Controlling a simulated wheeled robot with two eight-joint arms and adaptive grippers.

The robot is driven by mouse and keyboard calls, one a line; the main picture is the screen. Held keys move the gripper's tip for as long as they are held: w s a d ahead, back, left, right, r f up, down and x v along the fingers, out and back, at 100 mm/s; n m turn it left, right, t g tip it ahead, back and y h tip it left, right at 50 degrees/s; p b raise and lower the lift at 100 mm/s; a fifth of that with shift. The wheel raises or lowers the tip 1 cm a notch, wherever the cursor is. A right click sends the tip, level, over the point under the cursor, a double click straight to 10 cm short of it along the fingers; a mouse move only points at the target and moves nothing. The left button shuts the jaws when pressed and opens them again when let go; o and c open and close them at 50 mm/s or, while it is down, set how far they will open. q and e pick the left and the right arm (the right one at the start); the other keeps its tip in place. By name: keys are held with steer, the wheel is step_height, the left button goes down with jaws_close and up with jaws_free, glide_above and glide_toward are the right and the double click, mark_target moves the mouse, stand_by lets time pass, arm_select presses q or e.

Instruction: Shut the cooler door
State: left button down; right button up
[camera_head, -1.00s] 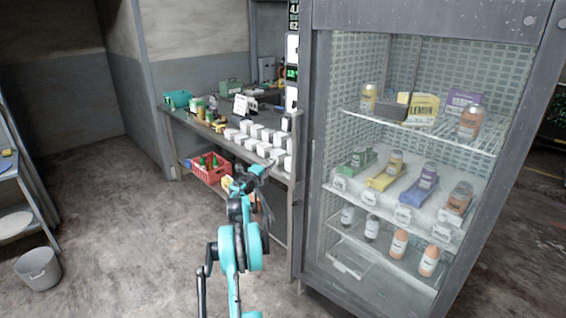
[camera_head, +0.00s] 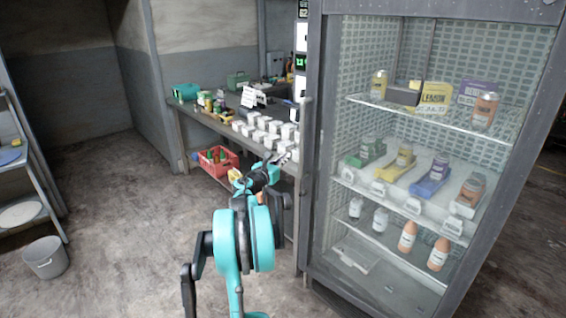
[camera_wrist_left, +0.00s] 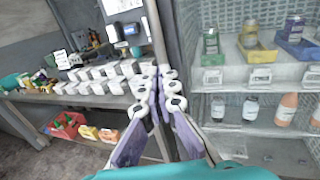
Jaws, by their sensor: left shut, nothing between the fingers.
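The cooler (camera_head: 545,150) is a tall grey cabinet at the right of the head view, with a glazed front and stocked shelves. Its door (camera_head: 315,150) shows as a grey upright frame with clear glass at the cabinet's left side; I cannot tell whether a gap remains there. In the left wrist view the grey upright (camera_wrist_left: 180,40) stands just behind my fingertips. My left gripper (camera_head: 272,167) is shut and empty, just left of that upright in the head view. It also shows in the left wrist view (camera_wrist_left: 158,78). Contact with the door cannot be told. My right gripper is out of view.
A workbench (camera_head: 200,140) with several white boxes (camera_head: 265,128) stands behind the gripper, beside the cooler. A red crate (camera_head: 215,165) sits below it. A grey bucket (camera_head: 46,260) and a shelf rack (camera_head: 35,180) are at the left. The floor between is clear.

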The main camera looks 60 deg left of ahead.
mark_target(300, 145)
arm_select(q)
steer(key=b+x, duration=0.2)
steer(key=x, duration=0.7)
steer(key=shift+w+a, duration=0.25)
steer(key=shift+w, duration=0.1)
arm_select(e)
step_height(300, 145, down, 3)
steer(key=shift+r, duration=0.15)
